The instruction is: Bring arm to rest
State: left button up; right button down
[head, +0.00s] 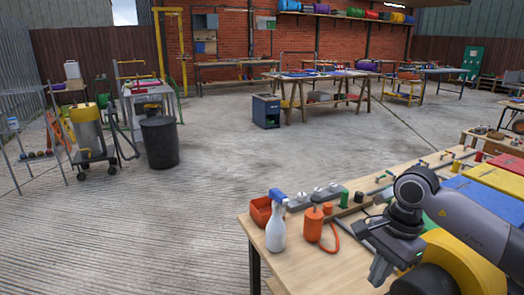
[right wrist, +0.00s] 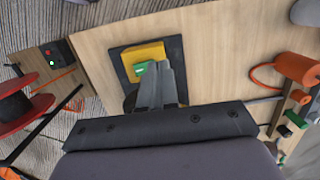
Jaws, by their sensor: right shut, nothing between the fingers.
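My right arm comes in from the right in the head view and reaches over the wooden workbench (head: 262,228). My right gripper (head: 380,272) hangs over the near part of the bench, fingers pointing down. In the right wrist view the fingers of this gripper (right wrist: 157,82) are together and empty. Past their tips is a yellow block with a green button (right wrist: 145,55) on a dark plate; I cannot tell whether the fingers touch it. My left gripper is not in view.
A white spray bottle (head: 275,235), an orange bin (head: 261,211) and an orange canister (head: 313,224) with a hose stand on the bench, left of the gripper. A red reel (right wrist: 18,108) is beyond the bench edge. Open concrete floor (head: 200,210) lies left of the bench.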

jog(key=s+a+m+g+y+p, duration=0.1)
jog(key=s+a+m+y, duration=0.15)
jog(key=a+y, duration=0.45)
jog(key=s+a+m+g+y+p, duration=0.1)
jog(key=s+a+m+y, duration=0.2)
jog(key=a, duration=0.8)
jog(key=a+r+m+t+y+p, duration=0.2)
jog(key=a+r+m+t+y, duration=0.35)
jog(key=m, duration=0.75)
jog(key=w+d+f+m+t+h+p, duration=0.1)
jog(key=d+f+m+t+h, duration=0.3)
jog(key=m+t, duration=0.5)
jog(key=d+f+m+t+h+p, duration=0.15)
jog(key=d+m+t+h, duration=0.35)
jog(key=m, duration=0.9)
jog(key=s+d+f+m+g+h, duration=0.3)
jog(key=s+d+f+m, duration=0.1)
jog(key=s+f+m, duration=0.2)
jog(key=s+d+f+m+g+h+p, duration=0.1)
jog(key=s+d+f+m+g+h, duration=0.2)
jog(key=s+f+m, duration=0.3)
notch_tip(320, 180, down, 4)
jog(key=shift+s+d+r+m+g, duration=0.15)
jog(key=shift+s+d+m+g, duration=0.25)
jog(key=shift+d+m, duration=0.65)
jog(key=shift+a, duration=0.15)
